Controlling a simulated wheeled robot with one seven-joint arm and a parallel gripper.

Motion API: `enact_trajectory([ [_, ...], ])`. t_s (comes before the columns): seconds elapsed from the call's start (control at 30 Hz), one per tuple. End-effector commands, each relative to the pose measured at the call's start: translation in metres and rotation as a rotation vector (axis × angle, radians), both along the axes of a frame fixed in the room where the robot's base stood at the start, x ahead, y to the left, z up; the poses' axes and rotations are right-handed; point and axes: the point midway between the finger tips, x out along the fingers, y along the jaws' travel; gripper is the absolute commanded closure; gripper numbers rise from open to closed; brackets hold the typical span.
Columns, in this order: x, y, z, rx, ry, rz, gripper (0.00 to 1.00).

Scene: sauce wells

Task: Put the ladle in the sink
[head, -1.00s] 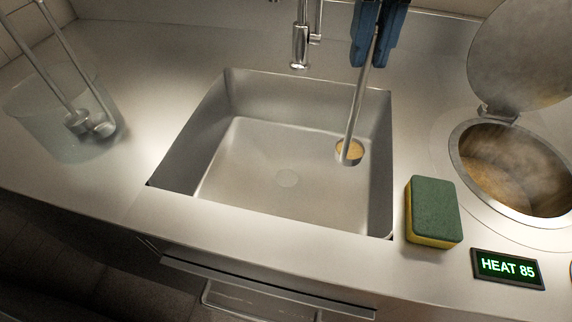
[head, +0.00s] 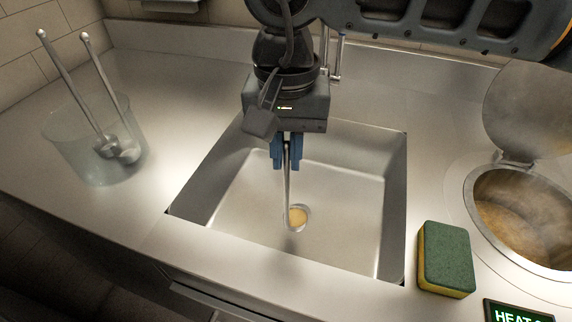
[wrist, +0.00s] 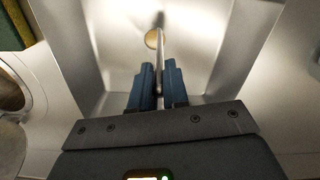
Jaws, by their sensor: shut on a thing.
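The ladle (head: 288,196) hangs upright from my gripper, its bowl low and showing tan sauce inside. My gripper (head: 287,160) is shut on the upper part of the ladle's handle, with blue fingers on both sides. The steel sink (head: 345,225) is beneath, and the ladle's bowl appears within its basin. I cannot tell whether the bowl touches the sink floor. In the wrist view, the ladle (wrist: 160,62) extends from between the blue fingers (wrist: 158,85) over the basin (wrist: 205,25).
A clear container (head: 85,160) with two other ladles stands at the left. A green and yellow sponge (head: 446,258) lies right of the sink. A steaming sauce well (head: 520,215) with its lid (head: 535,110) raised is at the far right. A faucet (head: 333,65) stands behind the sink.

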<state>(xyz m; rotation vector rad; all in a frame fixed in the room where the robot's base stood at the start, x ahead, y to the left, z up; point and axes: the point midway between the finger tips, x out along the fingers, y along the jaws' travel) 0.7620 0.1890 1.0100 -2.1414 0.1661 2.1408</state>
Motion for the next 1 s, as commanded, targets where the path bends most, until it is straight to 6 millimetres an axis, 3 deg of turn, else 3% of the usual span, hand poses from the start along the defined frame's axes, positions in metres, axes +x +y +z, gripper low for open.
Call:
enact_trajectory([
  [0.33, 0.0, 0.002, -0.037, 0.001, 0.002, -0.001, 1.0],
  [0.8, 0.001, 0.001, -0.045, 0.0, -0.001, 0.0, 1.0],
  [0.83, 0.0, 0.001, -0.044, 0.0, -0.001, 0.0, 0.83],
  [1.0, 0.0, 0.001, -0.044, 0.0, 0.0, 0.0, 0.67],
])
